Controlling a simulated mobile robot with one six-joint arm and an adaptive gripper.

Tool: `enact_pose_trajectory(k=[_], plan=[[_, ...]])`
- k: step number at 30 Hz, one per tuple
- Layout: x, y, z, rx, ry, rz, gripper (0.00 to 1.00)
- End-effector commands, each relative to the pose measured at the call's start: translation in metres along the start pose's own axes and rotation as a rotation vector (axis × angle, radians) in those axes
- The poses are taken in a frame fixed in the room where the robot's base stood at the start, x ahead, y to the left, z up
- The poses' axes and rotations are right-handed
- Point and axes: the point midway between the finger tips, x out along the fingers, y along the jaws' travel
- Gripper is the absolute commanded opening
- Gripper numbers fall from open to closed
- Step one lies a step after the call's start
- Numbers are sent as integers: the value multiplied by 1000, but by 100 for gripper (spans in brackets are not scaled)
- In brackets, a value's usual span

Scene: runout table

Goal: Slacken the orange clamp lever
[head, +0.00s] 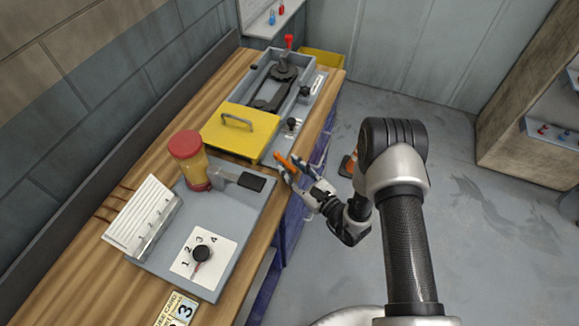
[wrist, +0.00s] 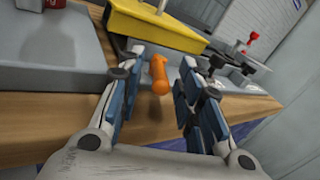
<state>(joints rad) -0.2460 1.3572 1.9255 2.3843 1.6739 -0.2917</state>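The orange clamp lever (head: 286,161) is at the front edge of the bench, just before the yellow cover. In the wrist view the lever (wrist: 159,76) shows as an orange handle with a rounded near end, pointing toward me. My gripper (head: 303,180) is at the bench edge by the lever. In the wrist view my gripper (wrist: 152,88) is open, with blue-padded fingers on the left and right of the lever. Gaps show on both sides, so neither finger appears to touch it. The lever's pivot is not clearly visible.
The yellow cover (head: 237,132) with a grey handle lies right behind the lever. A grey plate (head: 228,221) carries a red-topped amber jar (head: 188,163) and a numbered dial (head: 202,253). A grey housing (head: 303,83) with a belt and red-knobbed lever stands farther back. Floor right of the bench is mostly clear.

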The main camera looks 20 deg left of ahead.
Motion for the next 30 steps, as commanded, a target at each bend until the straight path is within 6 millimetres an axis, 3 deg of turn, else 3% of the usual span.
enact_pose_trajectory(k=[5, 14, 27, 30], plan=[[12, 0, 0, 1, 0, 0, 33], [13, 0, 0, 1, 0, 0, 32], [13, 0, 0, 1, 0, 0, 3], [13, 0, 0, 1, 0, 0, 0]])
